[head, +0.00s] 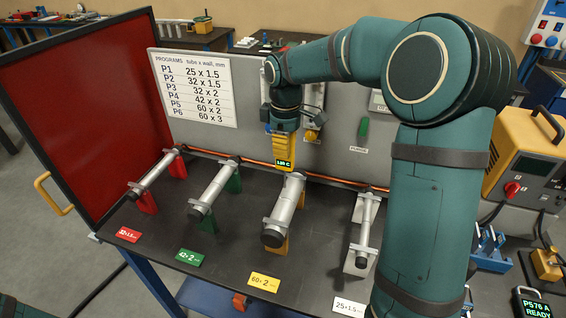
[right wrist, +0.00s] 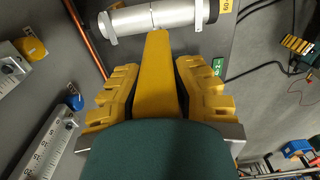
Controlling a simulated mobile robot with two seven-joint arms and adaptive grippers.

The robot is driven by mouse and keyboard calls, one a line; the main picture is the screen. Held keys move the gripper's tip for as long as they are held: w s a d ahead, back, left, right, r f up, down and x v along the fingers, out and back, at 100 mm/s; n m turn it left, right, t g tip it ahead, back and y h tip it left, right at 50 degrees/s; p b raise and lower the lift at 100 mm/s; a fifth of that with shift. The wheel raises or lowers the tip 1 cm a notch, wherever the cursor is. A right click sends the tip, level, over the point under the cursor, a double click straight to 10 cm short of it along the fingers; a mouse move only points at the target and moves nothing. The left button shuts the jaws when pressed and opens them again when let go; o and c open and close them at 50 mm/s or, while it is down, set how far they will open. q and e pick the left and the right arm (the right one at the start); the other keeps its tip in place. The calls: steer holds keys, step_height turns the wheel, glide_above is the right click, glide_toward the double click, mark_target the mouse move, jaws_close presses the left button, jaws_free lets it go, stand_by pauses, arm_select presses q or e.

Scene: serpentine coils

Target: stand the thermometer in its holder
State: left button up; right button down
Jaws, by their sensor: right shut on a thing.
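The thermometer is a yellow device with a small lit display (head: 284,163), hanging in front of the grey back panel (head: 235,130) in the head view. My right gripper (head: 284,143) points down and is shut on it; the yellow ridged fingers press on both sides of the thermometer's yellow body (right wrist: 155,80) in the right wrist view. The thermometer's lower end is above the far end of the tube behind the yellow 60x2 label (head: 264,282). I cannot tell which fixture is its holder. My left gripper is not in view.
Several silver tubes (head: 214,188) rest on coloured supports on the dark bench. A copper pipe (head: 330,181) runs along the panel foot. A red screen (head: 85,95) stands left. A yellow machine (head: 522,150) and small blue and yellow stands (head: 546,263) are at right.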

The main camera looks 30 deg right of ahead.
steer(key=s+d+f+m+b, duration=0.15)
steer(key=s+d, duration=0.25)
steer(key=d, duration=0.5)
steer(key=s+d+f+m, duration=0.3)
steer(key=d, duration=0.6)
steer(key=s+d+f+m+b, duration=0.2)
steer(key=s+d+m, duration=0.2)
steer(key=s+d, duration=1.2)
steer(key=shift+m, duration=0.25)
steer(key=f+b, duration=0.2)
steer(key=s+f+b, duration=0.1)
steer(key=f, duration=0.1)
steer(key=shift+s+a+b, duration=0.1)
steer(key=shift+a+b, duration=0.2)
steer(key=shift+a, duration=0.05)
steer(key=shift+f, duration=0.15)
steer(key=shift+f, duration=0.15)
